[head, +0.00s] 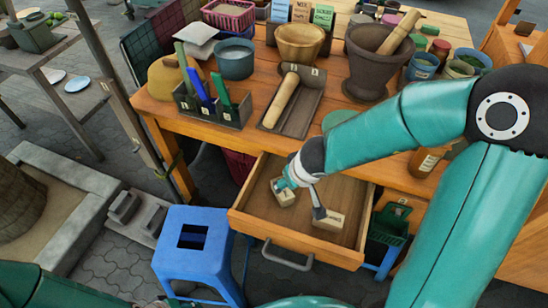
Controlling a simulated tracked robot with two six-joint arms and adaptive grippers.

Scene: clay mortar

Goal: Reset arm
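My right arm comes in from the right. Its gripper (301,199) points down over the open drawer (343,188) under the wooden table. Its two fingers are spread apart, with nothing visible between them. The left finger overlaps a small wooden block (285,197) in the drawer. The right finger overlaps a second pale block (329,221). I cannot tell whether the fingers touch the blocks. My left gripper is out of view; only teal parts of my body show at the bottom left.
On the table stand a dark clay mortar (368,72) with a pestle (400,33), a tray (304,115) with a rolling pin (281,100), a tool holder (213,112) and several pots. A blue stool (190,268) stands left of the drawer. Paved floor (100,262) is open at lower left.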

